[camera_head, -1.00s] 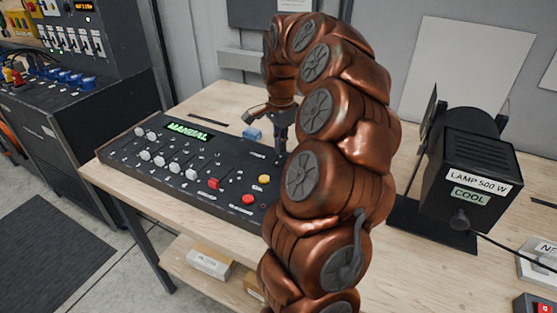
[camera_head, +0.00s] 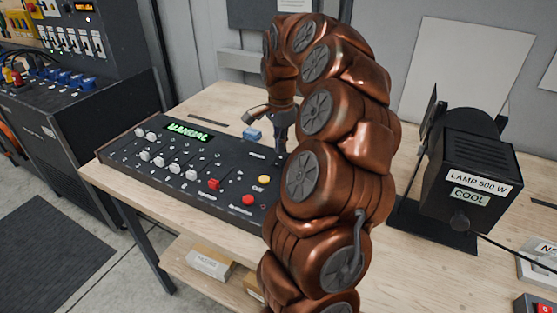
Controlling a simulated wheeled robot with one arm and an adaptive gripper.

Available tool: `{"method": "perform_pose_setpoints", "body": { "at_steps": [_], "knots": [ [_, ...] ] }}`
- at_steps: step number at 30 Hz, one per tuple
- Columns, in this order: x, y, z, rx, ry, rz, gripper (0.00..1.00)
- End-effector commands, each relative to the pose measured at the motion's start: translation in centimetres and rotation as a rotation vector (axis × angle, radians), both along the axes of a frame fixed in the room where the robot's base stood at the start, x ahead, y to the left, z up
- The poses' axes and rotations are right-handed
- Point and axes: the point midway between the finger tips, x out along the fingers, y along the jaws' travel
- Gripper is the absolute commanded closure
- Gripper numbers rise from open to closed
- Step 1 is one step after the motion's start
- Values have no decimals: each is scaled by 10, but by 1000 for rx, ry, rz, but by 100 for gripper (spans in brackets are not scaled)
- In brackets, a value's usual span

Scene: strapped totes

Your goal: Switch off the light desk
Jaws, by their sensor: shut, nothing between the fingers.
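The light desk (camera_head: 150,173) is a black console on the wooden table, with a green display (camera_head: 188,132) reading MANUAL. White fader caps (camera_head: 160,162) stand on it, with a red cap (camera_head: 214,184), a red button (camera_head: 248,200) and a yellow button (camera_head: 264,180) at its right. A blue part (camera_head: 252,134) shows at its back edge. My gripper (camera_head: 281,150) is shut and empty, pointing down at the desk's back right, right of the blue part. My arm hides the desk's right end. Whether the fingertips touch anything I cannot tell.
A black lamp (camera_head: 463,160) labelled LAMP 500 W and COOL stands on the table (camera_head: 230,98) to the right, with a cable. A dark rack (camera_head: 75,130) with switches stands at the left. Boxes (camera_head: 208,264) lie on the lower shelf.

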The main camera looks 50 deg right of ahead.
Motion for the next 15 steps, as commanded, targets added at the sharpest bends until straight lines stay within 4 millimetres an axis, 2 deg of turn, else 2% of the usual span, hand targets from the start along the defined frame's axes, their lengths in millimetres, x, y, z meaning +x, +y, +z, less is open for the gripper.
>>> {"method": "perform_pose_setpoints", "body": {
  "at_steps": [15],
  "knots": [
    [0,0,-6,0,0,0,100]
  ]
}}
